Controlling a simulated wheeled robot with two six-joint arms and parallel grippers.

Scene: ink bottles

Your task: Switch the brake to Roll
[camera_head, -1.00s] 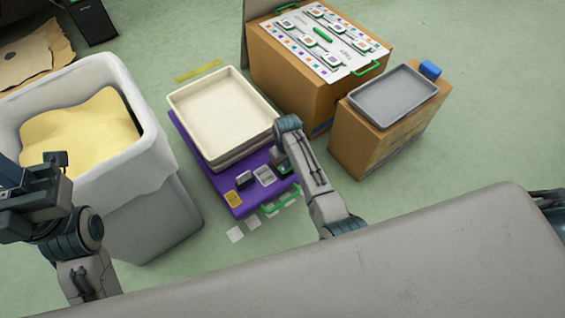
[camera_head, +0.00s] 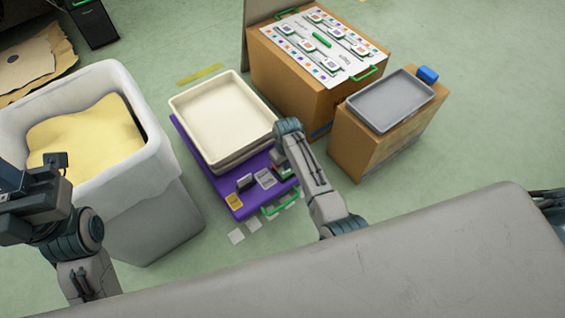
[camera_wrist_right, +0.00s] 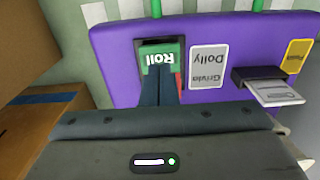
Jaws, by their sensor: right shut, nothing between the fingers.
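The purple dolly (camera_head: 222,192) stands on the floor under the cream trays, and its purple front also shows in the right wrist view (camera_wrist_right: 115,62). The brake (camera_wrist_right: 160,50) is a dark-framed recess on the dolly with a green face reading "Roll". A little red shows at its lower right. My right gripper (camera_wrist_right: 160,72) is shut and empty, with its fingertips over the lower part of the brake, hiding some of it. I cannot tell whether they touch it. My left gripper (camera_head: 32,195) is at the far left, by the bin; its fingers are unclear.
A "Grivla Dolly" label (camera_wrist_right: 208,66) and a card holder (camera_wrist_right: 258,76) sit beside the brake. A green handle (camera_head: 280,203) is at the dolly's front edge. Cream trays (camera_head: 222,110) rest on top. A grey bin (camera_head: 165,215) stands left; cardboard boxes (camera_head: 385,150) stand right.

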